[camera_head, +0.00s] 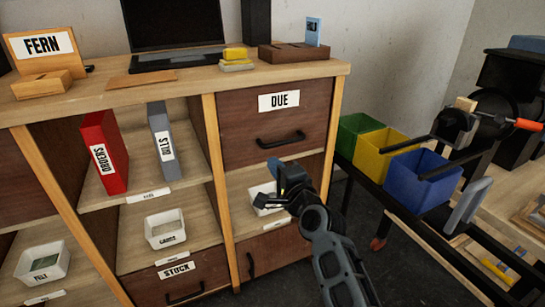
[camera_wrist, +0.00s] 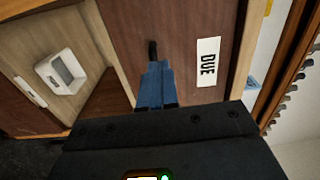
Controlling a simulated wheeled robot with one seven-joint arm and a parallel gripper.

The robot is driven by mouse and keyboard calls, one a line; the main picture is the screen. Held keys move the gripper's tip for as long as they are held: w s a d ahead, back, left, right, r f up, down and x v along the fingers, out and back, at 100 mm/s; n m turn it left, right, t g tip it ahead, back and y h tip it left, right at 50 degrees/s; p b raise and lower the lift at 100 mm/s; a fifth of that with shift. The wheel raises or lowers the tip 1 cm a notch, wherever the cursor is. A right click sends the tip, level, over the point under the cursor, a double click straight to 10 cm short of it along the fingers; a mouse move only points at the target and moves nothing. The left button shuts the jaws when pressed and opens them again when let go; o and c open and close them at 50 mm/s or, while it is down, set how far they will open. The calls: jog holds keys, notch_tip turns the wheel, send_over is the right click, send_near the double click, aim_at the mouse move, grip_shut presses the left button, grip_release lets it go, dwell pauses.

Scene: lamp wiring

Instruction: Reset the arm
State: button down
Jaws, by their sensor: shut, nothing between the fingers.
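My gripper (camera_head: 275,165) is in front of the wooden cabinet, just below the DUE drawer (camera_head: 292,118). Its blue fingers also show in the wrist view (camera_wrist: 155,85), pressed together with nothing between them. In the wrist view their tips are near the dark drawer handle (camera_wrist: 152,50); I cannot tell whether they touch it. The DUE drawer looks shut. My arm reaches up from the lower middle of the head view and hides part of the shelf and a white bin (camera_head: 266,198) behind it.
Green (camera_head: 358,135), yellow (camera_head: 386,150) and blue (camera_head: 420,178) bins stand on a dark rack to the right of my arm. Red (camera_head: 104,152) and grey (camera_head: 162,143) binders stand on the left shelf. A laptop (camera_head: 175,35) is on the cabinet top. Some dark floor is clear between cabinet and rack.

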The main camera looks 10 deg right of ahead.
jog(key=s+d+f+n+h+p, duration=0.1)
jog(key=s+d+f+n+p, duration=0.2)
jog(key=s, duration=0.8)
jog(key=s+d+f+n+g+h, duration=0.1)
jog(key=s+d+f+h, duration=0.3)
jog(key=s, duration=0.6)
jog(key=s+d+f+n+y+p, duration=0.1)
jog(key=s+d+f+n+p, duration=0.15)
jog(key=s+d, duration=0.6)
jog(key=s+r+n+p, duration=0.1)
jog(key=s+r+n, duration=0.1)
jog(key=s+r, duration=0.4)
jog(key=s+a+r+n+g+h+p, duration=0.1)
jog(key=s+r, duration=0.5)
jog(key=s, duration=0.7)
jog(key=s+r+n+p, duration=0.2)
jog(key=s+r+n, duration=0.3)
jog(key=s, duration=0.5)
jog(key=shift+a+r+h, duration=0.25)
jog(key=shift+r+h, duration=0.05)
jog(key=shift+r, duration=0.35)
jog(key=shift+s, duration=0.1)
